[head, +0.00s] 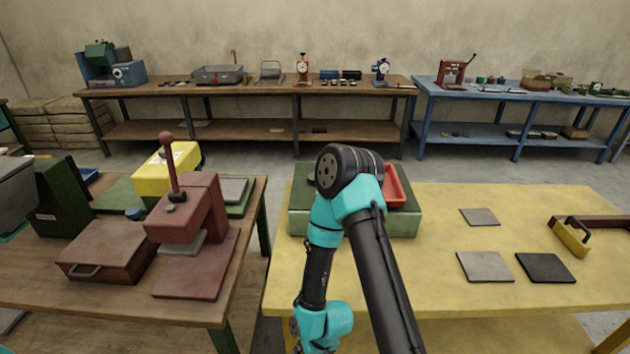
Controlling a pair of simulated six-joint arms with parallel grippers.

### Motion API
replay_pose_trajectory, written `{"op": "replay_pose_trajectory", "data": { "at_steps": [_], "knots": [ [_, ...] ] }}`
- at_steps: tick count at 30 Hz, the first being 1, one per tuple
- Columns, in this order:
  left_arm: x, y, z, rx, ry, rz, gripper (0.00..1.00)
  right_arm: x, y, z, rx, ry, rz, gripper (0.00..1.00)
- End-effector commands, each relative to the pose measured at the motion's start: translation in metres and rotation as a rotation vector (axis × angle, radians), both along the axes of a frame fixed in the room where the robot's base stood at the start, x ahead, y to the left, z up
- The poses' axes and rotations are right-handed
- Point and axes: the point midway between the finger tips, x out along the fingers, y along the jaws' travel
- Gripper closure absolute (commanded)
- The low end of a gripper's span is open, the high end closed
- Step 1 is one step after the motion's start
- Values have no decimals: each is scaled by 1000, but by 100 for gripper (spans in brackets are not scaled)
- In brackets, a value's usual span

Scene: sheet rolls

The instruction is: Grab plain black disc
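I see no plain black disc for certain. A flat black square plate (545,267) lies at the right of the yellow table (440,240), but it is square, not round. A green box or platform (402,224) stands at the left of that table with a red tray (397,187) on it. My own teal and black arm rises in the middle and hides much of the platform's top, so a disc there could be hidden. Neither gripper's fingers show in the head view.
Grey plates (485,266) and a yellow-handled tool (571,238) lie on the yellow table. A red press (190,220) and a brown case (108,250) stand on the left wooden table. Benches with tools line the wall. The yellow table's middle is clear.

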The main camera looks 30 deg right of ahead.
Motion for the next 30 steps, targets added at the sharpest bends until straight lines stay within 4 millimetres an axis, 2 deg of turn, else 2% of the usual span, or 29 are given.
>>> {"op": "replay_pose_trajectory", "data": {
  "at_steps": [13, 30],
  "knots": [
    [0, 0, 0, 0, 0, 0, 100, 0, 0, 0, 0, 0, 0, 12],
    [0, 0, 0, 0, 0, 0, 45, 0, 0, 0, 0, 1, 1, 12]
  ]
}}
